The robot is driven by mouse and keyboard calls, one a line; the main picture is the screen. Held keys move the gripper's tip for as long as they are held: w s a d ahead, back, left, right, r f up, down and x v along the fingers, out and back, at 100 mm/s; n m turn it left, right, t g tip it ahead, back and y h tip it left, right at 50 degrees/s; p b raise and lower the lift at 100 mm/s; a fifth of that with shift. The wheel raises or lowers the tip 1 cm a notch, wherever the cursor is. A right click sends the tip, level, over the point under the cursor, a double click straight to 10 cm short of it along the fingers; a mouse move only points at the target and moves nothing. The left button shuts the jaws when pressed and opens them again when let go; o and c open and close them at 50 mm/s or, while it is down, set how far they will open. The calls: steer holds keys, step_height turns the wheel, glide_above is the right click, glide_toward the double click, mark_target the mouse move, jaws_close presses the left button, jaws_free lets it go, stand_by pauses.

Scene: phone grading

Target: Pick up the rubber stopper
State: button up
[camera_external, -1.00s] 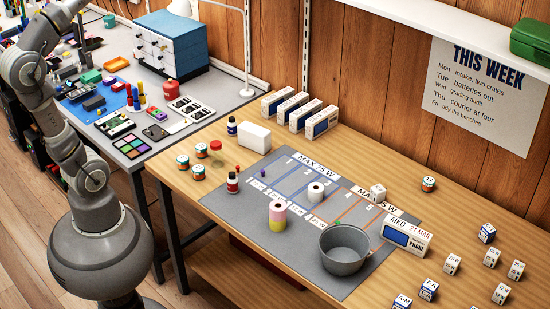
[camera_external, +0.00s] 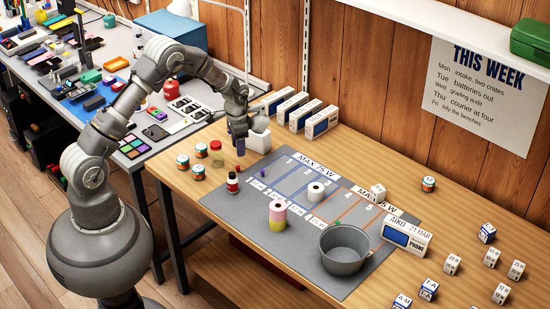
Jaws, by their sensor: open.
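No object can be told for certain as the rubber stopper at this size. Small candidates are a purple piece (camera_external: 263,173) at the left end of the grey mat and a green piece (camera_external: 337,222) behind the grey pot. A tiny red piece (camera_external: 238,168) lies near the mat's left edge, just below my gripper in the picture.
Phone boxes line the back.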

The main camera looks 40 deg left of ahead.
mark_target(238, 167)
steer(key=f+b, duration=0.1)
steer(key=f, duration=0.1)
steer(key=f+b, duration=0.1)
steer(key=f, duration=0.2)
steer(key=f+b, duration=0.1)
steer(key=f, duration=0.2)
steer(key=shift+s+f, duration=0.25)
steer(key=shift+s, duration=0.1)
steer(key=shift+c, duration=0.4)
steer(key=shift+r, duration=0.1)
jaws_close()
